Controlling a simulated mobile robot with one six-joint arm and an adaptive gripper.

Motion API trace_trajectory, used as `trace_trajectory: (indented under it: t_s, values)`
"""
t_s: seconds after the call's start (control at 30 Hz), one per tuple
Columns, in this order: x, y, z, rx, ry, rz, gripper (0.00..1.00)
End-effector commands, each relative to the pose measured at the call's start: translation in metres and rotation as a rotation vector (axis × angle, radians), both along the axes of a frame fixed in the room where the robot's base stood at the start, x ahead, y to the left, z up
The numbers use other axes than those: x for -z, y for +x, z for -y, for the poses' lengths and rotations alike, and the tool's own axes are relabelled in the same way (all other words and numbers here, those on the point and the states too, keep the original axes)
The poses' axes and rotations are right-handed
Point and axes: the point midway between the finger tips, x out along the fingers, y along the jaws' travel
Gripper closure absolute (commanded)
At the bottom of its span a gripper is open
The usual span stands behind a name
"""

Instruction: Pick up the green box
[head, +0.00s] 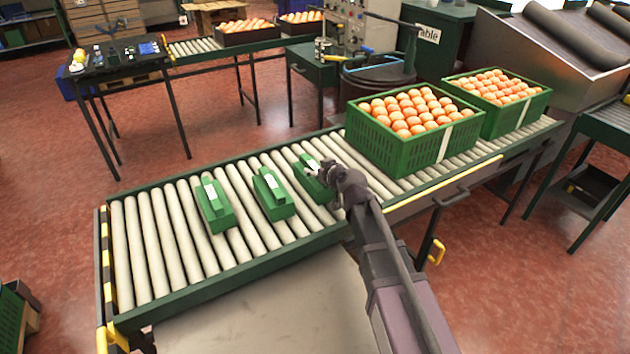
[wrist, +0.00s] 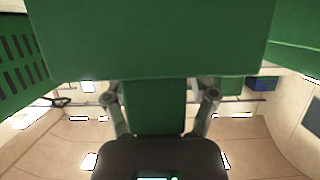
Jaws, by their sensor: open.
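Three small green boxes with white labels on top lie in a row across the roller conveyor in the head view: a left one (head: 214,209), a middle one (head: 273,195) and a right one (head: 310,183). My gripper (head: 330,177) is at the right box and partly hides it. In the wrist view my gripper (wrist: 158,97) is open, its fingers apart with a green piece (wrist: 157,115) between them. A large green surface (wrist: 150,40) fills the top of that view, just beyond the fingertips. I cannot tell whether the fingers touch the box.
Two green crates (head: 442,142) (head: 531,110) full of oranges stand on the conveyor (head: 135,311) to the right of my gripper. A slotted green wall (wrist: 20,60) shows at the left of the wrist view. The conveyor's left end is clear.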

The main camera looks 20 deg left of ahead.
Motion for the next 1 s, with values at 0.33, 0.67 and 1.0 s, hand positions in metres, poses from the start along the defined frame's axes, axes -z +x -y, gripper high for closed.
trace_trajectory:
  t_s: [0.33,0.67,1.0]
  values:
    - [-0.0003,-0.0005,0.0003,0.000,0.000,0.000,0.26]
    - [-0.0003,-0.0004,0.0003,0.000,0.000,0.000,0.91]
    - [-0.0005,-0.0004,0.0004,0.000,0.000,0.000,1.00]
